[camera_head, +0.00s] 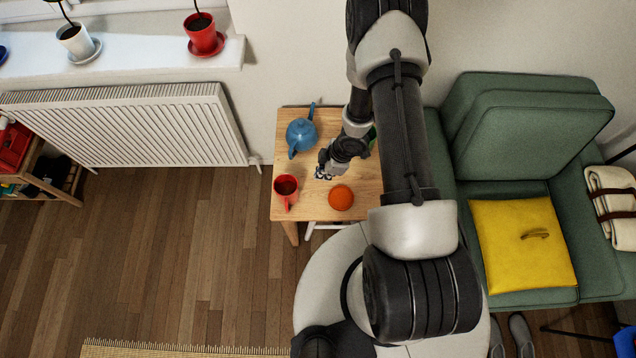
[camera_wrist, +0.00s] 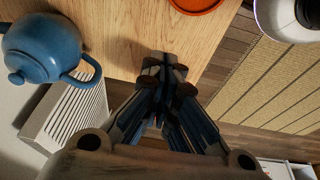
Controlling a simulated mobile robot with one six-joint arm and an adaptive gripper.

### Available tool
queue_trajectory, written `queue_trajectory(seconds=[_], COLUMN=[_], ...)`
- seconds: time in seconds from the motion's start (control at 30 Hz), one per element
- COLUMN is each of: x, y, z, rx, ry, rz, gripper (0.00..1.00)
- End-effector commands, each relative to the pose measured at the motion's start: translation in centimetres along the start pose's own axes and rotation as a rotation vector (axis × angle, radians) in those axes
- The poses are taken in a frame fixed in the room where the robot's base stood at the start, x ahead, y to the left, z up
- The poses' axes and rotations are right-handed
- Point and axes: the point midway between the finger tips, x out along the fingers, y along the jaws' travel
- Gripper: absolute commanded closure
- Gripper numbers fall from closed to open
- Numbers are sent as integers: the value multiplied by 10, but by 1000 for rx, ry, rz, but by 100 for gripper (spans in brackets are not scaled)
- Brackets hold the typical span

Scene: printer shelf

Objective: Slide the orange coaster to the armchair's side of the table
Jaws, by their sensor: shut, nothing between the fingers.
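The round orange coaster (camera_head: 341,197) lies flat on the small wooden table (camera_head: 312,208), near its front edge and right of its middle. Part of it shows at the top edge of the wrist view (camera_wrist: 196,4). My gripper (camera_head: 322,173) is shut and empty above the table, behind and to the left of the coaster, apart from it in the picture. Its closed fingers also show in the wrist view (camera_wrist: 165,68). The green armchair (camera_head: 522,130) stands right of the table. My arm hides the table's right side.
A blue teapot (camera_head: 300,134) stands at the table's back left, and a red mug (camera_head: 286,189) at its front left. A green thing (camera_head: 372,138) is partly hidden behind my arm. A radiator (camera_head: 130,125) is left of the table. A yellow cushion (camera_head: 520,245) lies on the armchair.

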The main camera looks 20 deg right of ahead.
Motion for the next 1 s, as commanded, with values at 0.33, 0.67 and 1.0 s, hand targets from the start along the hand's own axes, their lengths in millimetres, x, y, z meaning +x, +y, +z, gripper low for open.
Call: queue_trajectory(seconds=[0.33,0.67,1.0], x=[41,111,109], y=[-23,-26,-24], z=[-1,-3,29], rx=[-30,-29,-24], ry=[43,41,41], rz=[-49,-48,-44], gripper=[100,100,100])
